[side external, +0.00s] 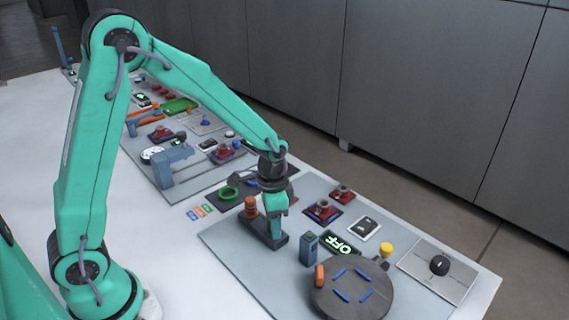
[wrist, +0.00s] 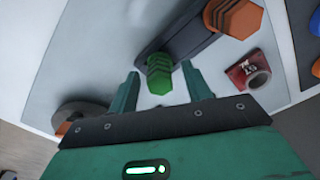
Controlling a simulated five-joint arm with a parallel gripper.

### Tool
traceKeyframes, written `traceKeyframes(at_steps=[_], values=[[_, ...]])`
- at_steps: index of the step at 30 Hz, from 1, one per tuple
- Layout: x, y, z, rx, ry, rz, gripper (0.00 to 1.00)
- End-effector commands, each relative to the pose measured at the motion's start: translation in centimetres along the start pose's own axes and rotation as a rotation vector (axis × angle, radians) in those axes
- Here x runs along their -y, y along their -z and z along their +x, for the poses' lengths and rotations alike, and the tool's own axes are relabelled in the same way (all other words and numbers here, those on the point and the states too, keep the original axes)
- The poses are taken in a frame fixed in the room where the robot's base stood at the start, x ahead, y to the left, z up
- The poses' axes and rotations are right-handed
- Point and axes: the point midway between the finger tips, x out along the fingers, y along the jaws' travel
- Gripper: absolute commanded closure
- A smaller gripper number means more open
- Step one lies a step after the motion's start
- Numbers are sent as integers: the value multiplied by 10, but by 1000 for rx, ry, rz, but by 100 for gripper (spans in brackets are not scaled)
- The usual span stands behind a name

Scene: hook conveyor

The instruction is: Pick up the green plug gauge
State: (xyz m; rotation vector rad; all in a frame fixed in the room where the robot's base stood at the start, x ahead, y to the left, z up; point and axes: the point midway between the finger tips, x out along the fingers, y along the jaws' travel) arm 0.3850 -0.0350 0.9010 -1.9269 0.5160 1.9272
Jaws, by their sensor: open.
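The green plug gauge (wrist: 160,78) is a ribbed, stepped piece at one end of a dark grey holder (wrist: 188,32) in the wrist view. My gripper (wrist: 161,70) is open, with one finger on each side of the green gauge. I cannot tell whether the fingers touch it. In the side view my gripper (side external: 274,224) points down over the dark holder (side external: 256,231). The green gauge is not distinguishable there, likely behind the fingers. An orange plug gauge (side external: 250,207) stands at the other end of the holder; it also shows in the wrist view (wrist: 233,17).
A small blue-grey block (side external: 309,248) stands just right of the holder. A dark round turntable (side external: 350,294) with an orange knob is in front right. Red parts (side external: 322,210), a lit OFF sign (side external: 341,243) and a yellow knob (side external: 386,250) lie beyond. The grey mat's left part is bare.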

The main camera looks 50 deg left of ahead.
Motion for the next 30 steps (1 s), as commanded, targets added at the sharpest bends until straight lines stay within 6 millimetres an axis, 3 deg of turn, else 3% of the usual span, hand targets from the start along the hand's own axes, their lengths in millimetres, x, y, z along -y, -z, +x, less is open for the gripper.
traceKeyframes(at_steps=[2, 9, 22, 30], values=[[0, 0, 0, 0, 0, 0, 53], [0, 0, 0, 0, 0, 0, 100], [0, 0, -5, -1, 1, 0, 100], [0, 1, -32, -4, 2, 0, 100]])
